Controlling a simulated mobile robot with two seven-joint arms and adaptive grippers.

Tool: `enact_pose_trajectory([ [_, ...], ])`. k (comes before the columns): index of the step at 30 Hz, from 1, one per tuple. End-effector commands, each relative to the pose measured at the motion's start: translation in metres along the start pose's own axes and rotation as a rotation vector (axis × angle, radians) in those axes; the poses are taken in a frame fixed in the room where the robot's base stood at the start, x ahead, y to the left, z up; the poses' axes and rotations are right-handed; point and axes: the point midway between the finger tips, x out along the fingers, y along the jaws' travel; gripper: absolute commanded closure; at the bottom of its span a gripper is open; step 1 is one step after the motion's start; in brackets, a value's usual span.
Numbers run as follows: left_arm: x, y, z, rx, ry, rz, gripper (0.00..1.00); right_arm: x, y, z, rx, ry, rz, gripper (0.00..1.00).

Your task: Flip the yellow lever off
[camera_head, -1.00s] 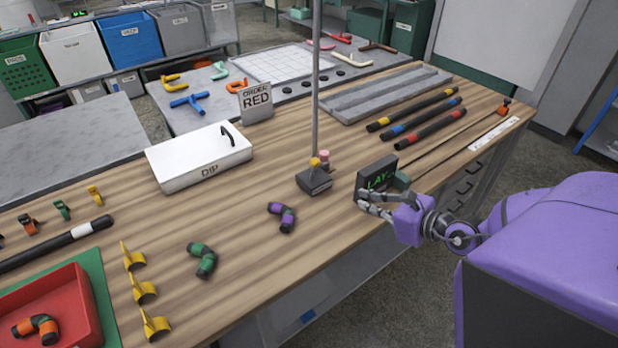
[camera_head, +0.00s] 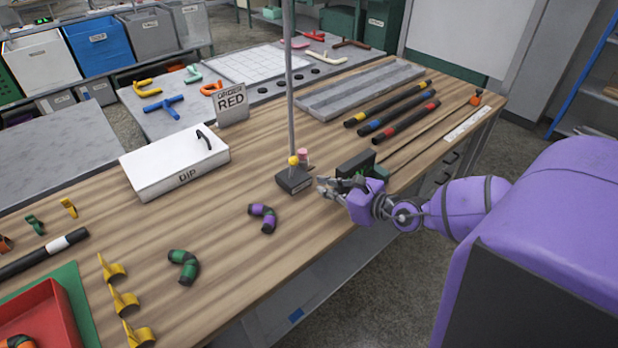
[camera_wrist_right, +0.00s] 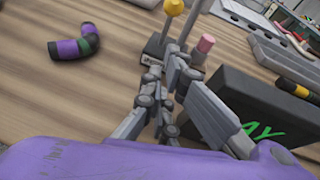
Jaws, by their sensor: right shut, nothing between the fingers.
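The yellow lever shows as a yellow knob (camera_head: 293,160) on a small dark box (camera_head: 294,180) at the foot of a thin grey pole. A pink knob (camera_head: 303,154) stands beside it on the same box. In the right wrist view the yellow knob (camera_wrist_right: 174,7) is at the top, beyond the fingers, and the pink knob (camera_wrist_right: 205,44) is right of them. My right gripper (camera_head: 324,187) is shut and empty, just right of the box; in the wrist view its fingertips (camera_wrist_right: 176,52) overlap the box, and contact cannot be told. My left gripper is not in view.
A dark display (camera_head: 355,164) with green letters stands right behind my right gripper. A purple-banded elbow hose (camera_head: 262,217) and a green-banded one (camera_head: 184,266) lie in front. A white DIP box (camera_head: 174,165) sits to the left. The wood between is clear.

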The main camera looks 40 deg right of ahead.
Motion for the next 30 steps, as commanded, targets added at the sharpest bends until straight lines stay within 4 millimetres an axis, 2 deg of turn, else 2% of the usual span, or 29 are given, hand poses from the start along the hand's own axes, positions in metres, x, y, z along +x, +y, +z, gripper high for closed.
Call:
enact_pose_trajectory([
  [1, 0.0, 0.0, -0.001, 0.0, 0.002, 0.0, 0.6, 0.011, 0.0, 0.003, 0.002, -0.006, -0.001, 1.0],
  [4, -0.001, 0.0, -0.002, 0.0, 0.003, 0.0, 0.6, 0.029, 0.001, 0.003, 0.002, -0.006, 0.0, 1.0],
  [6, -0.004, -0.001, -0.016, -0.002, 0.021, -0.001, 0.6, 0.036, -0.001, 0.019, -0.001, -0.011, -0.001, 1.0],
  [10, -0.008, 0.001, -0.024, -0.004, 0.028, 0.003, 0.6, 0.047, -0.001, 0.03, -0.002, -0.01, -0.001, 1.0],
  [16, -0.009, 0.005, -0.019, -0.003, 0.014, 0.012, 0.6, 0.053, 0.0, 0.03, 0.001, -0.002, 0.0, 1.0],
  [30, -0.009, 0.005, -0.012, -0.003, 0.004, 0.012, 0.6, 0.053, -0.003, 0.027, 0.0, 0.008, 0.001, 1.0],
])
